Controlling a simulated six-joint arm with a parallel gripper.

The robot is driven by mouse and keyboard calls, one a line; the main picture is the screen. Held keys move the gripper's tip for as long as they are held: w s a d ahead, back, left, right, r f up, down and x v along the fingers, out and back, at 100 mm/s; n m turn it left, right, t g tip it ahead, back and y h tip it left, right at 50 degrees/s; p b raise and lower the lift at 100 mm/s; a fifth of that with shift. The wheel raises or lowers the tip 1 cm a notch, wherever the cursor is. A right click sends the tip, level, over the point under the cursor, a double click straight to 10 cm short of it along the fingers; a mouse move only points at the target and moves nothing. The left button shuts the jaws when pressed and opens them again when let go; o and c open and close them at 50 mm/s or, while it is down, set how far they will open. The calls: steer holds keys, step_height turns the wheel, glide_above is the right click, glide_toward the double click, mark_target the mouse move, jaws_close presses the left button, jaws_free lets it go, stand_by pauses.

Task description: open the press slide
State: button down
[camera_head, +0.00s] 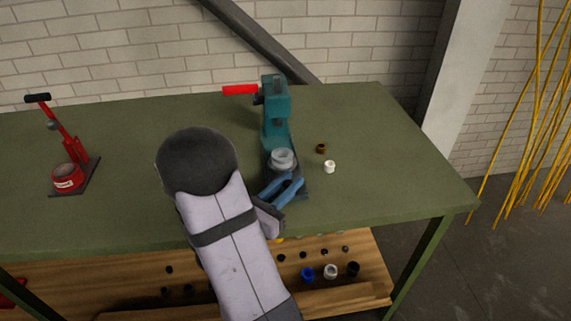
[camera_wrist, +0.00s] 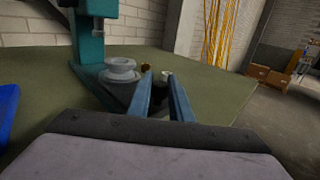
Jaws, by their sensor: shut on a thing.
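A teal press (camera_head: 276,115) with a red lever handle (camera_head: 240,90) stands on the green table. A grey round die (camera_head: 283,158) sits on its dark base, below the ram; the die also shows in the wrist view (camera_wrist: 121,70). My gripper (camera_head: 296,180) has its blue fingers at the front end of the press base. In the wrist view my gripper (camera_wrist: 160,76) has a small dark part (camera_wrist: 158,103) between its fingers, and it is shut on this part, seemingly the slide's handle. The fingers and my wrist hide most of the slide's front.
A brown ring (camera_head: 321,148) and a white ring (camera_head: 330,166) lie right of the press. A red press (camera_head: 68,175) stands at the far left. The table (camera_head: 400,150) is clear to the right. A wooden shelf below holds several small parts.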

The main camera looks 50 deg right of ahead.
steer(key=shift+s+a+p, duration=0.4)
steer(key=shift+s+a, duration=0.15)
steer(key=shift+a, duration=0.05)
steer(key=c, duration=1.6)
jaws_free()
steer(key=a+p, duration=0.2)
steer(key=a, duration=0.3)
steer(key=shift+w+r+p, duration=0.1)
steer(key=shift+p, duration=0.25)
steer(key=shift+a, duration=1.1)
